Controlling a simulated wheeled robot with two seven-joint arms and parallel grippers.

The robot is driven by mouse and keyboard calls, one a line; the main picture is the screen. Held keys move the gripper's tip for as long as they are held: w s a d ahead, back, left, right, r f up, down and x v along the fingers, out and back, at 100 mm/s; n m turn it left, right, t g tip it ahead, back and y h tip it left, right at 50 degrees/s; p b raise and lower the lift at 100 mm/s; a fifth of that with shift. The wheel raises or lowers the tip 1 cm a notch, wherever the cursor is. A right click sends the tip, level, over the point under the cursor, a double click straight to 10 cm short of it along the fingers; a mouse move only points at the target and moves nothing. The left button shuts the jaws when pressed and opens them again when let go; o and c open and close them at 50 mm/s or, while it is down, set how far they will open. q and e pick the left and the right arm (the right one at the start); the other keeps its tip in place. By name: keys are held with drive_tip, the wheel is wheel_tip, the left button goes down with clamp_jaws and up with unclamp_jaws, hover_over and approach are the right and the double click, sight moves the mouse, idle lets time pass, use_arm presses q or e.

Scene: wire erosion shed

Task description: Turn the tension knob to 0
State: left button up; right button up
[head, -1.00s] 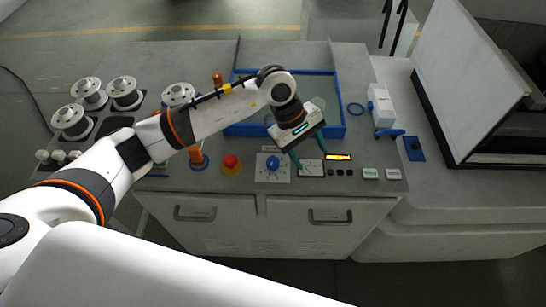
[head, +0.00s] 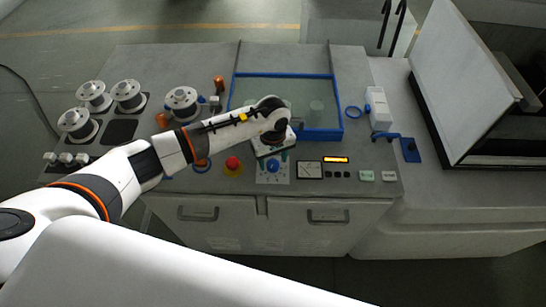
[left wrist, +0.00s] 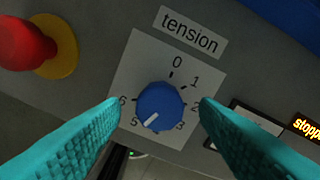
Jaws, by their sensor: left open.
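The blue tension knob (head: 272,165) sits on a pale dial plate on the front of the machine console. In the left wrist view the knob (left wrist: 160,106) has a white pointer mark aimed to the lower left, well away from the 0 at the top of the dial. The word "tension" (left wrist: 190,32) is printed above it. My left gripper (head: 273,160) is open over the knob. Its teal fingers stand on either side of the knob, apart from it in the wrist view. Some lower dial numbers are hard to read. My right gripper is out of view.
A red button on a yellow base (head: 233,164) is just left of the dial. A meter (head: 309,170) and a lit display (head: 336,159) are to the right. A blue-rimmed tank (head: 338,110) lies behind. Several spools (head: 129,93) stand at the left.

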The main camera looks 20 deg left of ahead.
use_arm(q)
drive_tip(key=shift+f, duration=0.6)
